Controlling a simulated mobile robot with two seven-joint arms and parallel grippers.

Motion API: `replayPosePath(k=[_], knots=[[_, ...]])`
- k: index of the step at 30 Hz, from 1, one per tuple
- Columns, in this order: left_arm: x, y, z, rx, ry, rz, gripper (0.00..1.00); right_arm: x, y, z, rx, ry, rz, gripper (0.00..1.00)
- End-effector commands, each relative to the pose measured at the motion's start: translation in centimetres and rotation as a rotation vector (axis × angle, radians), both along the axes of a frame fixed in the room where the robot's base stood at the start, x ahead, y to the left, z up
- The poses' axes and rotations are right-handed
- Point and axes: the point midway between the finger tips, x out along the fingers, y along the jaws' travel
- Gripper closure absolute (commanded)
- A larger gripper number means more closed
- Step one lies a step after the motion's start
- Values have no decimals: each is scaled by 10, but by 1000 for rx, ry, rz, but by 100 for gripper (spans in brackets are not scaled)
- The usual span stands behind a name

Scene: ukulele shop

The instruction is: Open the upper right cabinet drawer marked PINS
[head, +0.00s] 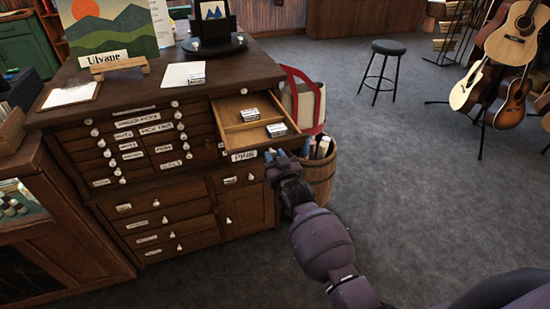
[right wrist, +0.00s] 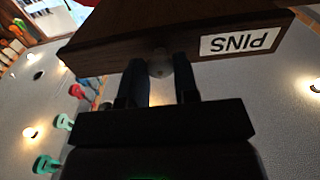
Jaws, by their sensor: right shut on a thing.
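The drawer marked PINS (head: 235,139) is pulled out at the upper right of the dark wooden cabinet (head: 165,206). Its inside shows, with two small labelled boxes, one of them a box (head: 277,130) near the front. My right gripper (head: 274,155) is at the drawer front, just right of the PINS label. In the right wrist view, the drawer front (right wrist: 130,38) and its upside-down label (right wrist: 240,40) fill the top. The gripper fingers (right wrist: 161,80) are shut on the round pale knob (right wrist: 160,67). My left gripper is not in view.
A wooden barrel (head: 321,172) and a cream and red bag (head: 303,100) stand close to the cabinet's right side. A stool (head: 385,65) and guitars (head: 512,50) are farther back. The grey carpet (head: 420,180) on the right is clear.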

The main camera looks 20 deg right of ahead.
Motion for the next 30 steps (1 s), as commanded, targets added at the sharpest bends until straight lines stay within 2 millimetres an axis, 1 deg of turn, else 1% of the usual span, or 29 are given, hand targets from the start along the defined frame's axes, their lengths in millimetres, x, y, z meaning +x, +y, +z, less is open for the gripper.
replayPosePath(k=[3,4,6,9,17,20,23,26,30], knots=[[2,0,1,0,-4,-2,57,1,0,2,0,-4,0,100],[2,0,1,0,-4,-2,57,1,0,2,0,-4,0,70],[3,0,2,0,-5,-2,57,1,0,2,0,-4,0,60],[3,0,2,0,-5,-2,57,1,0,1,0,-3,0,47],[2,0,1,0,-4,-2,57,0,0,1,0,-1,0,47],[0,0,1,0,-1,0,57,-4,0,0,0,-1,0,47],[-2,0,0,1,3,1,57,-13,-1,0,0,-1,-1,47],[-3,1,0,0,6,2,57,-27,-2,0,0,0,-1,47],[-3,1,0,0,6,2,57,-50,-2,0,0,0,-1,47]])
